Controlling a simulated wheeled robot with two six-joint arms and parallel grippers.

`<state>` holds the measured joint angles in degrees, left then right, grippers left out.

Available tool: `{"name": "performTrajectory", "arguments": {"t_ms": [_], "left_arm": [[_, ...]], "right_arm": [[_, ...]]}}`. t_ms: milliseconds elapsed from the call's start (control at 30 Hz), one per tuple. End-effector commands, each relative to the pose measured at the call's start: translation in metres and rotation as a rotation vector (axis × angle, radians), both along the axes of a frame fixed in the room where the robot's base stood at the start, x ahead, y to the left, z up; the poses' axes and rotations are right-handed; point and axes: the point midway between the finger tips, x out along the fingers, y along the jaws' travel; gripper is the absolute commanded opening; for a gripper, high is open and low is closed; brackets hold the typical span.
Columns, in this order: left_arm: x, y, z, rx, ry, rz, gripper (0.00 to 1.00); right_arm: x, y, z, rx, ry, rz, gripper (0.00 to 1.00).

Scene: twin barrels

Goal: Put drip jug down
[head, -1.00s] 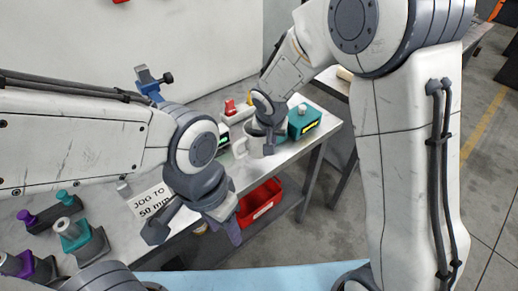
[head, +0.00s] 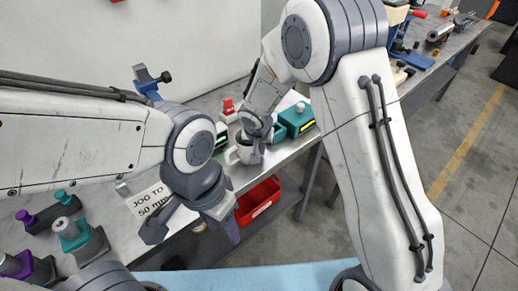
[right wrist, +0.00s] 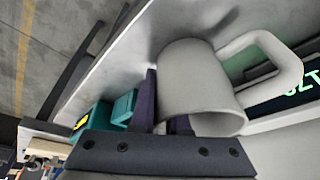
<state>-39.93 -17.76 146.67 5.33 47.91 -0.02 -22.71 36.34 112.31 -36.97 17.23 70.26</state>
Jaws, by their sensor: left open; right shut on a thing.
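The drip jug (head: 240,154) is a pale grey mug-like vessel with a loop handle. It is upright over the front part of the pale bench, with its handle to the left in the head view. My right gripper (head: 255,150) is shut on its wall from above. In the right wrist view, the jug (right wrist: 195,85) is large, its handle to the right, with one dark finger (right wrist: 148,100) along its outside. Its base is at or very near the bench top; I cannot tell if it touches. My left gripper (head: 192,222) is open and empty at the bench's front edge.
A teal box (head: 297,119) stands right of the jug, and a red-topped device (head: 229,110) behind it. A red bin (head: 258,199) sits below the bench edge. A "JOG TO 50 mm" sign (head: 150,199) and several coloured-knob fixtures (head: 72,232) lie left.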

Motion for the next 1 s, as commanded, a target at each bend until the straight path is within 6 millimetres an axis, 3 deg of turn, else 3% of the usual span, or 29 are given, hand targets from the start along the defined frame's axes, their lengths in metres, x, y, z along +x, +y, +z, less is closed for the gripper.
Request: {"name": "performTrajectory", "arguments": {"t_ms": [33,100,533,1000], "left_arm": [[0.0,0.0,-0.002,0.0,0.0,0.0,0.5],[0.0,0.0,-0.001,0.0,0.0,0.0,0.5],[0.0,0.0,0.005,0.0,0.0,0.0,0.5],[0.0,0.0,0.008,0.0,0.0,0.0,0.5]], "right_arm": [[0.0,0.0,-0.001,0.0,0.0,0.0,0.2],[0.0,0.0,-0.001,0.0,0.0,0.0,0.43],[-0.001,0.0,0.007,0.0,-0.002,0.0,0.43],[-0.032,0.005,0.094,0.002,-0.005,0.001,0.43]]}}
